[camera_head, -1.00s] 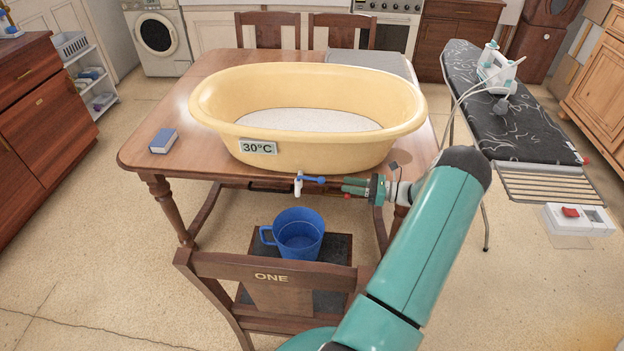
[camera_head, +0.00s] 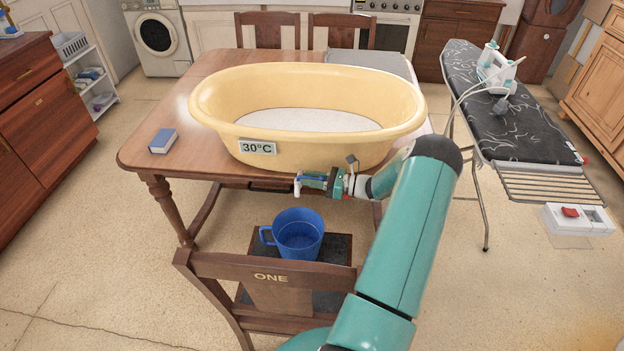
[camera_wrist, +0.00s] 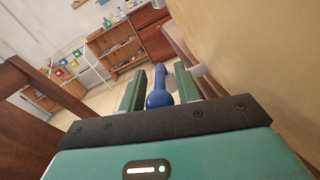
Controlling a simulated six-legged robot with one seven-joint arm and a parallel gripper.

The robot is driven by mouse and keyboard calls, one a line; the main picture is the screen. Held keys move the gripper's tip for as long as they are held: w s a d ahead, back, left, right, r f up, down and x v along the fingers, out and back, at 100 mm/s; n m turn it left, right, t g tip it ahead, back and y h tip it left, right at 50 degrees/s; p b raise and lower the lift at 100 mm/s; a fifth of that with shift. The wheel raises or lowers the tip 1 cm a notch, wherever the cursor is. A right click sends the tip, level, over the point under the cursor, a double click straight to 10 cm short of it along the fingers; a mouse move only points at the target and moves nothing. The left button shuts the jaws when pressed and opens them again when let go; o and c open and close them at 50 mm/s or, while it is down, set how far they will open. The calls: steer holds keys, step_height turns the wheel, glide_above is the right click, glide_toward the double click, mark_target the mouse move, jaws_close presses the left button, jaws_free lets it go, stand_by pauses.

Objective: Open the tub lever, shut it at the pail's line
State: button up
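The yellow tub (camera_head: 310,145) stands on the wooden table and carries a "30°C" tag. A small white tap (camera_head: 297,189) sits below its front rim, with a blue lever (camera_head: 313,178) pointing right. The lever also shows in the wrist view (camera_wrist: 158,96). My gripper (camera_head: 312,183) is at the lever, with its fingers (camera_wrist: 160,85) on either side of it and narrow gaps showing; it looks open. The blue pail (camera_head: 298,236) stands upright below the tap on the chair's dark seat. No stream shows from the tap. I cannot make out a line or water in the pail.
A blue book (camera_head: 163,140) lies at the table's left. An ironing board (camera_head: 510,115) with an iron is at the right. The floor at left is clear.

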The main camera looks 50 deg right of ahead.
jaws_close()
steer(key=shift+s+a+m+t+h, duration=0.1)
steer(key=shift+a+m+t+h, duration=0.25)
steer(key=shift+m+h, duration=0.55)
steer(key=shift+s+a+m+t+h, duration=0.15)
steer(key=shift+m+t+h, duration=0.35)
steer(key=shift+h, duration=0.65)
steer(key=shift+s+a+m+t+h, duration=0.1)
steer(key=shift+a+m+t+h, duration=0.2)
steer(key=shift+m+h, duration=0.6)
steer(key=shift+d, duration=0.1)
jaws_free()
steer(key=v, duration=1.3)
steer(key=shift+s, duration=0.4)
